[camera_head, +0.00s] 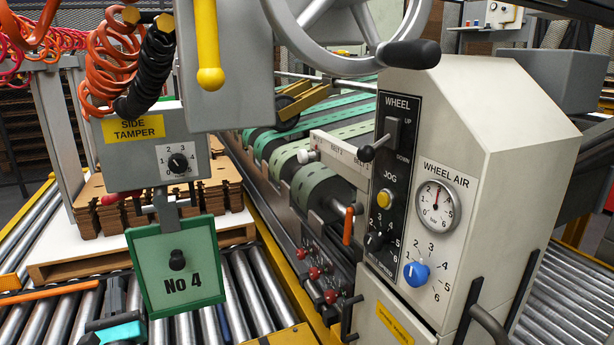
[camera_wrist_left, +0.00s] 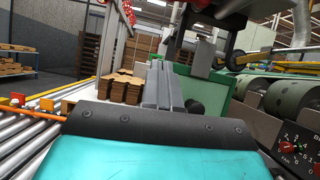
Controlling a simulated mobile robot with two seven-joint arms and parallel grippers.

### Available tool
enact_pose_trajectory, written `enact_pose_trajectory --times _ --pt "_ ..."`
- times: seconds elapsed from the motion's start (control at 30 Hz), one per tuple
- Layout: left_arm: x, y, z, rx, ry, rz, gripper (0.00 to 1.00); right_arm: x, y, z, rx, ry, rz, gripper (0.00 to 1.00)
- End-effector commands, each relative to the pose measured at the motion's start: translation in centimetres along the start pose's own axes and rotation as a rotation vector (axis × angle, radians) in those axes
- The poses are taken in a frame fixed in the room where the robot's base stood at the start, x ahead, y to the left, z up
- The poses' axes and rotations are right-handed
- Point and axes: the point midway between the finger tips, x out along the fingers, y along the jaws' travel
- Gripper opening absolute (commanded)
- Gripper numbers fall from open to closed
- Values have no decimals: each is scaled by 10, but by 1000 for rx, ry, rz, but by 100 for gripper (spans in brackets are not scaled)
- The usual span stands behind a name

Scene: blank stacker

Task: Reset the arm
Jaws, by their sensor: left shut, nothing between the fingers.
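My left gripper (camera_head: 115,294) is low at the left in the head view, with its teal wrist part below it. Its grey fingers also show upright in the left wrist view (camera_wrist_left: 164,86); they are closed together and empty. Just right of them is the green-framed "No 4" plate (camera_head: 157,262) with a black knob (camera_head: 177,260). The plate also shows in the left wrist view (camera_wrist_left: 222,92), and the fingers look apart from its knob (camera_wrist_left: 195,108). The plate hangs under the grey side tamper box (camera_head: 127,175). My right gripper is not in view.
A control cabinet (camera_head: 475,110) with dials, a blue knob and a lever stands at the right. Stacked brown blanks (camera_head: 105,222) lie on a pallet over the rollers (camera_head: 265,275). Orange coiled hoses (camera_head: 105,70) hang at upper left. Green belts (camera_head: 300,155) run behind.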

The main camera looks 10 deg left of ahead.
Motion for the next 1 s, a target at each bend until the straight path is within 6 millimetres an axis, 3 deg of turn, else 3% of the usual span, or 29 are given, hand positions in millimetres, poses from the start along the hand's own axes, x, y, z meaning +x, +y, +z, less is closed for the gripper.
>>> enact_pose_trajectory --times 0.17,0.3,0.47,0.6,0.73,0.87,0.9,1.0 --pt "-79 -16 -56 -410 376 171 0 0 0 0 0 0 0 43" --pt "-164 -44 -86 -830 700 392 0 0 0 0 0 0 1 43" --pt "-256 -87 -84 -1323 996 704 0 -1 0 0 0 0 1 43" --pt "-309 -125 -54 -1745 1155 1007 0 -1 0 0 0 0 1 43" --pt "-333 -149 -15 -2100 1211 1278 0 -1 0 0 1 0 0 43" --pt "-337 -163 26 -2436 1189 1534 0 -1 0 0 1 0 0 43" --pt "-327 -162 40 -2434 1184 1532 0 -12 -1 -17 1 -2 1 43" --pt "-317 -158 56 -2421 1173 1519 0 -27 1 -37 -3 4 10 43"
